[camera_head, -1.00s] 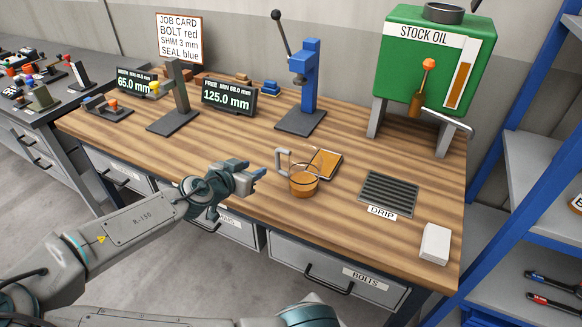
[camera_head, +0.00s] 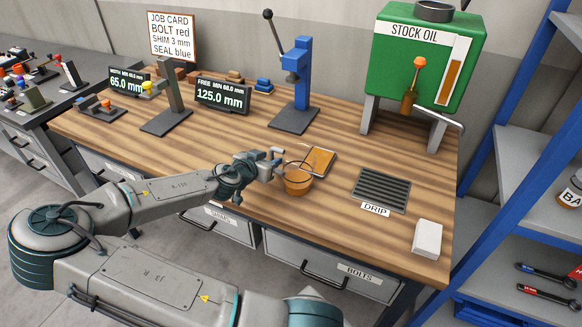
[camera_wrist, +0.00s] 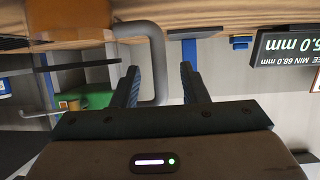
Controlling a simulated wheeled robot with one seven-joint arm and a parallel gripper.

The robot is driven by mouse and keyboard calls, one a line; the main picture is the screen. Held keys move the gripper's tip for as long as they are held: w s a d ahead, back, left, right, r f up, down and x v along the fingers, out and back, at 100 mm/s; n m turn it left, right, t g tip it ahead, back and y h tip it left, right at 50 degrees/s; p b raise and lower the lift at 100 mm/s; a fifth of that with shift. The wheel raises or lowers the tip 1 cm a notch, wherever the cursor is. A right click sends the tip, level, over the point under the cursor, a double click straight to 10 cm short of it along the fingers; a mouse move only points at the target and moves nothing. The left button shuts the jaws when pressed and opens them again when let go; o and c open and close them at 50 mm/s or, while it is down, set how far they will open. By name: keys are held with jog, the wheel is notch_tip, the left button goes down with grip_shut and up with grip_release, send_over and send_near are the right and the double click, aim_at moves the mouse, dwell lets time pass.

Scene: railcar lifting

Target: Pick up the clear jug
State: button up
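The clear jug (camera_head: 298,184) stands upright on the wooden bench and holds amber liquid. Its grey handle (camera_head: 278,152) points left, toward my gripper (camera_head: 273,168). My gripper is at the jug's left side with its fingers around the handle's position. In the wrist view, which is upside down, my gripper (camera_wrist: 159,68) is open. Part of the handle is hidden by the gripper in the head view.
An amber-topped tray (camera_head: 320,160) lies just behind the jug. A drip grate (camera_head: 381,188) and a white block (camera_head: 428,238) are to the right. The green oil tank (camera_head: 418,60) and blue press (camera_head: 302,75) stand behind. The bench front is clear.

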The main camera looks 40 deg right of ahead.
jog(key=shift+x, duration=1.1)
jog(key=shift+c, duration=0.3)
grip_shut()
jog(key=shift+r, duration=0.2)
